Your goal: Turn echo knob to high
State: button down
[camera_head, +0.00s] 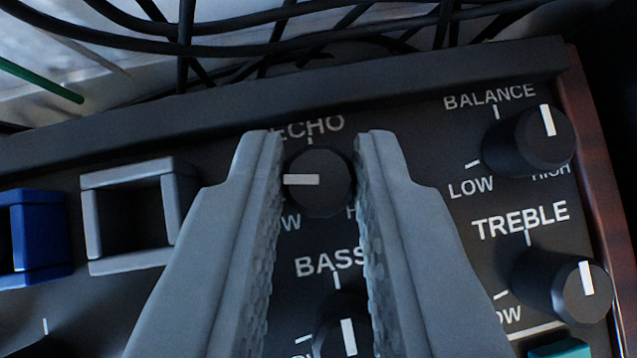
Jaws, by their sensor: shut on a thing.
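The echo knob (322,184) is a round black knob with a white pointer line, under the label ECHO on a dark panel. Its pointer lies level in the picture and reaches toward the left side, above the partly hidden LOW mark. My gripper (318,165) is around the knob, with one grey finger on its left and one on its right, shut on it. The fingers hide parts of the ECHO label and of the LOW and HIGH marks.
The balance knob (530,142) and treble knob (562,284) are to the right. The bass knob (342,328) is below, between the fingers. A grey square frame (138,215) and a blue one (35,238) are left. Black cables (270,22) run behind the panel.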

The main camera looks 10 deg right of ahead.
jog(key=shift+a+m+g+h, duration=0.2)
jog(key=shift+m+g+h, duration=0.2)
jog(key=shift+m+h, duration=1.05)
jog(key=shift+m, duration=0.45)
jog(key=c, duration=1.3)
grip_release()
jog(key=shift+w, duration=0.1)
jog(key=shift+n+y, duration=0.35)
jog(key=shift+n, duration=0.05)
jog(key=shift+n+t+y, duration=0.3)
jog(key=shift+n+y, duration=0.3)
jog(key=shift+n, duration=0.2)
jog(key=shift+d+n+y, duration=0.15)
jog(key=shift+n+y, duration=0.35)
jog(key=shift+n, duration=0.1)
